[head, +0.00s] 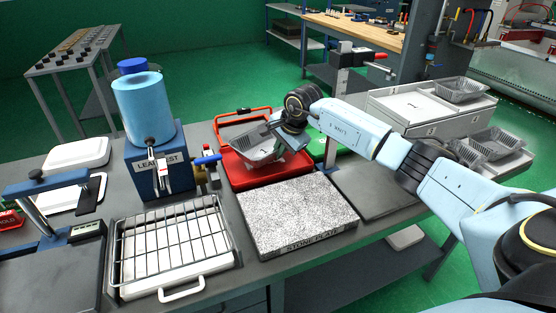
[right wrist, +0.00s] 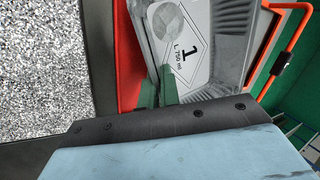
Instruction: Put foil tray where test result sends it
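The grey foil tray (head: 262,150) is at the red bin (head: 243,178) behind the stone plate (head: 297,212), tilted in the head view. Whether it touches the bin's floor I cannot tell. In the right wrist view the foil tray (right wrist: 235,50) shows a white label with a "1" and a pale round patch. My right gripper (head: 283,128) is at the tray's near right side; its green fingers (right wrist: 158,90) look closed on the tray's edge. The leak test device (head: 152,165) stands to the left. My left gripper is out of view.
A wire rack on a white tray (head: 118,262) lies at front left. A red HOLD sign (head: 10,220) is at the far left. A green bin (head: 318,150) is partly hidden behind my right arm. More foil trays (head: 460,90) stand at right. The stone plate's top is clear.

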